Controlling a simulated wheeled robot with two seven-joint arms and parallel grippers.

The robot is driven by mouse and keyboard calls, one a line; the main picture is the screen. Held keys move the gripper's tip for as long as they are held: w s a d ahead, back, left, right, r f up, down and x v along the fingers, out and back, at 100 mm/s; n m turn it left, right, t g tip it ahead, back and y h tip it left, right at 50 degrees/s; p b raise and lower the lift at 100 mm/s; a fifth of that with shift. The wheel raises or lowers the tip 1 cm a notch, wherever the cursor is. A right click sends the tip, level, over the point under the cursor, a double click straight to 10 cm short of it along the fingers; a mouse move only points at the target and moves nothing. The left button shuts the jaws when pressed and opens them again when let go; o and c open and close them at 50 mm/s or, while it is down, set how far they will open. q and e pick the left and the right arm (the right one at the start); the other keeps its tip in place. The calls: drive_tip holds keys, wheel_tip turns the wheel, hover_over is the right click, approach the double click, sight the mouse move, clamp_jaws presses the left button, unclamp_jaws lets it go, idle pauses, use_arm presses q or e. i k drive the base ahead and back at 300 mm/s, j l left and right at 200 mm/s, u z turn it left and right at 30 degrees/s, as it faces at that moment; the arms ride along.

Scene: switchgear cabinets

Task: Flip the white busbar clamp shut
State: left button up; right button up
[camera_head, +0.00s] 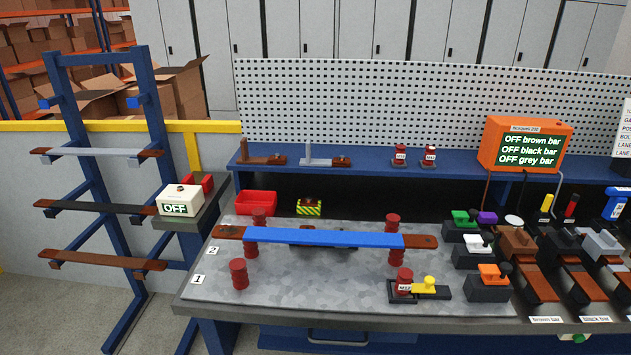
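What looks like the white busbar clamp (475,246) is a white block with a dark knob on a black base, near the right end of the bench. It stands between a similar green-topped unit (464,218) behind it and an orange-topped unit (492,277) in front. It is too small to tell whether its lever is up or down. Neither of my grippers shows in the head view.
A blue bar (325,238) with brown ends spans red posts on the grey bench (300,280). A yellow-knobbed device (429,286) sits near the front. Brown, black and grey bars (541,285) lie right. An orange display box (523,145) stands on the shelf.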

sight(475, 243)
drive_tip(key=i+l, duration=0.1)
drive_tip(key=l, duration=0.25)
drive_tip(key=i+l, duration=0.1)
drive_tip(key=l, duration=0.2)
drive_tip(key=i+l, duration=0.1)
drive_tip(key=l, duration=0.25)
drive_tip(key=i+l, duration=0.1)
drive_tip(key=l, duration=0.2)
drive_tip(key=z, duration=0.05)
